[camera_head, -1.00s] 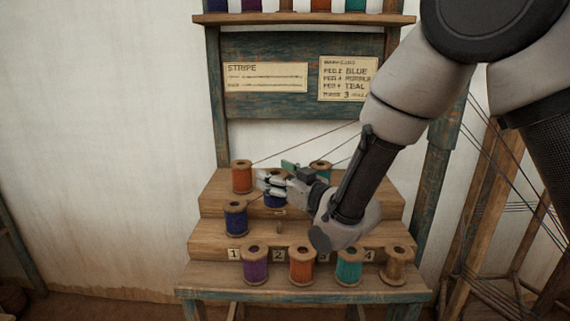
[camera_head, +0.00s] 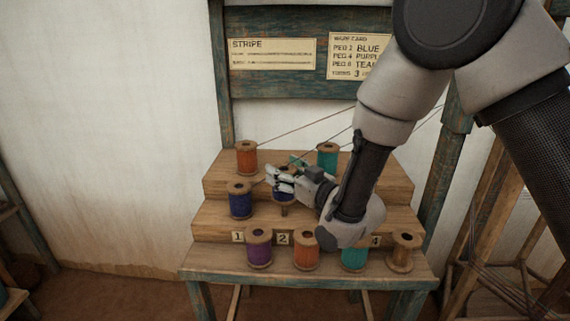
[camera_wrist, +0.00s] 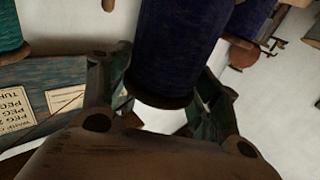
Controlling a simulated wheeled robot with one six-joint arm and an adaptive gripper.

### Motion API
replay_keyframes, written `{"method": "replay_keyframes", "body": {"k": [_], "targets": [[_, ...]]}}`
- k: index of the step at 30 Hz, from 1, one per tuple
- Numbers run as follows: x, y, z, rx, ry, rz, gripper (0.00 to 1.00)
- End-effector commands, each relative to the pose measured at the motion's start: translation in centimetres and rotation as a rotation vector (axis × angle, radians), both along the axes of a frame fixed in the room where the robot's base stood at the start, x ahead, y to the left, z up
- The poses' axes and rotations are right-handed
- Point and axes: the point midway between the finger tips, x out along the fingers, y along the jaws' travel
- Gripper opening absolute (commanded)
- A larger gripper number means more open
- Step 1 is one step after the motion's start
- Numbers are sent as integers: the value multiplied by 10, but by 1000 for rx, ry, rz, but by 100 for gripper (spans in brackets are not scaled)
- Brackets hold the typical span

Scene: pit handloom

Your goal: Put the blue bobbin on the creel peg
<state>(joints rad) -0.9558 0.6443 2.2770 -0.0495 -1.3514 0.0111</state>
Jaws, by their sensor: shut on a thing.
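My gripper (camera_head: 284,180) is shut on a dark blue bobbin (camera_head: 285,197) with wooden flanges. The bobbin is upright over the middle step of the creel, right of another blue bobbin (camera_head: 240,201) standing on that step. A short peg (camera_head: 284,211) shows just under the held bobbin. I cannot tell whether the bobbin touches it. In the wrist view the held bobbin (camera_wrist: 178,45) is large between the two fingers. My gripper and forearm hide part of the steps behind.
An orange bobbin (camera_head: 247,158) and a teal bobbin (camera_head: 327,158) stand on the top step. Purple (camera_head: 259,249), orange (camera_head: 306,249), teal (camera_head: 353,254) and bare wooden (camera_head: 402,251) bobbins line the front. Threads slant above the top step. A card (camera_head: 358,57) hangs behind.

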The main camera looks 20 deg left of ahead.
Motion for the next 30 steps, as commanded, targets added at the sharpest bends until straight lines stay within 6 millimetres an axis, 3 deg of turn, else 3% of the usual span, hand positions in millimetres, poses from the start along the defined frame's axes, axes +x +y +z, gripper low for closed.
{"method": "replay_keyframes", "body": {"k": [18, 30], "targets": [[0, 0, -45, -1, 1, 0, 36], [0, 0, -52, 1, -1, 0, 36]]}}
